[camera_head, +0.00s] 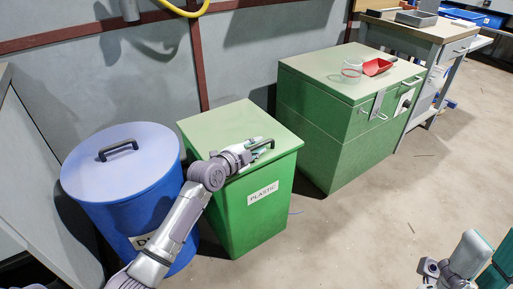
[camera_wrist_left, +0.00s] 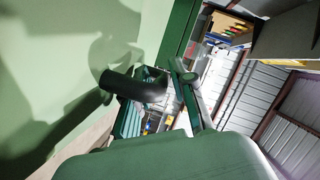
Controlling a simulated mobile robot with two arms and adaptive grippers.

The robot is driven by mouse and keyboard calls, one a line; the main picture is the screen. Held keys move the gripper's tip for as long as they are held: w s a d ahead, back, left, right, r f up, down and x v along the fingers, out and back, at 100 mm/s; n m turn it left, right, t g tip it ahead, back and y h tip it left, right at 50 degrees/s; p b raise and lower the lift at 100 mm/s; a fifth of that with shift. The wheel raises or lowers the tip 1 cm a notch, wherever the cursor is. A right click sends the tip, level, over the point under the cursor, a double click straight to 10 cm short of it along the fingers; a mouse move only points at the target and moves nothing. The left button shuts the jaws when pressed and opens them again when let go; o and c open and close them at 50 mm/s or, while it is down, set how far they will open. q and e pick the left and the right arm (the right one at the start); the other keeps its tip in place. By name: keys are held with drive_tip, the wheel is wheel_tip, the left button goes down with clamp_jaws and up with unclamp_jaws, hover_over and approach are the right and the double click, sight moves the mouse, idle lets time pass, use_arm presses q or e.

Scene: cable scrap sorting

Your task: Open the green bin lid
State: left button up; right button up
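The green bin (camera_head: 250,205) with a "PLASTIC" label stands in the middle of the head view. Its pale green lid (camera_head: 225,125) lies flat and closed on top. A dark handle (camera_head: 263,143) sits at the lid's right front edge; a dark bar that looks like this handle shows in the left wrist view (camera_wrist_left: 135,86). My left gripper (camera_head: 257,149) is at this handle, reaching over the lid's front. Its fingers partly hide the handle, and I cannot tell whether they are closed on it. Part of my right arm shows at the bottom right; its fingertips are not clearly visible.
A blue bin (camera_head: 120,205) with a lid and dark handle (camera_head: 118,149) stands close on the left. A larger green chest (camera_head: 330,125) on the right carries a red scoop (camera_head: 377,67) and a clear cup (camera_head: 351,70). A workbench (camera_head: 420,30) stands behind. Floor in front is mostly clear.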

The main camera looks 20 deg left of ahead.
use_arm(q)
clamp_jaws()
drive_tip(key=shift+r, duration=0.1)
